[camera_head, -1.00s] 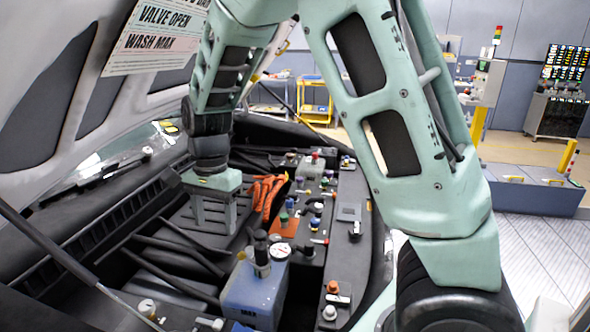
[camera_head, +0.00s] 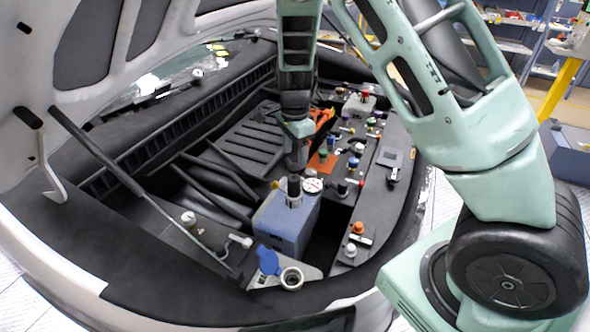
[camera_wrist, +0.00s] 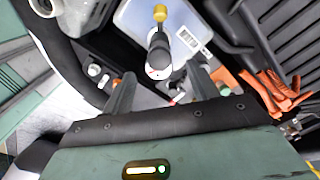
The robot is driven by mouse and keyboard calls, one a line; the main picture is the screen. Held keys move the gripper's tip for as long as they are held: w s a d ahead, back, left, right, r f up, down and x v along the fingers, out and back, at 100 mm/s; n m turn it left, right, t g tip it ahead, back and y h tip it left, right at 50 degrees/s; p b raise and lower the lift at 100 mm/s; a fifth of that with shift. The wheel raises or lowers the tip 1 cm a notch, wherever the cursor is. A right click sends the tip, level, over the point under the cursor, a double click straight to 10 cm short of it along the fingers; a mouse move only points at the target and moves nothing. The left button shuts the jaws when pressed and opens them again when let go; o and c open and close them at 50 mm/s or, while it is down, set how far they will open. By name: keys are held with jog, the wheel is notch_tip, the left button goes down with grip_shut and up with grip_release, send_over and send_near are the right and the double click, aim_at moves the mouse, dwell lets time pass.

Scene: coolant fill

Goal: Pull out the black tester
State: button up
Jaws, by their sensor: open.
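The black tester (camera_head: 294,187) stands upright on the blue-grey tank (camera_head: 283,222), with a round white gauge (camera_head: 312,186) beside it. My gripper (camera_head: 297,163) is just behind and above the tester in the head view, its fingers pointing down and apart from it. In the wrist view the fingers of my gripper (camera_wrist: 160,85) are spread, with nothing held between them. The tester (camera_wrist: 159,48) shows there between and beyond the fingertips, against the pale tank (camera_wrist: 197,14). The tester's lower end is hidden.
Orange cables (camera_head: 322,120) lie behind my gripper. A row of coloured caps and fittings runs along the right. A blue cap (camera_head: 267,260) stands open beside a filler neck (camera_head: 291,278) at the front. A prop rod (camera_head: 95,150) rises at the left under the raised hood.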

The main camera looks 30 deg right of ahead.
aim_at(294, 165)
notch_tip(294, 165, down, 8)
jog(key=shift+r+p, duration=0.15)
jog(key=shift+p, duration=0.4)
grip_shut()
jog(key=c, duration=0.9)
grip_release()
jog(key=shift+n+b, duration=0.4)
jog(key=shift+n, duration=1.3)
jog(key=shift+w+n+b, duration=0.1)
jog(key=shift+n+b, duration=0.2)
jog(key=shift+n, duration=1.3)
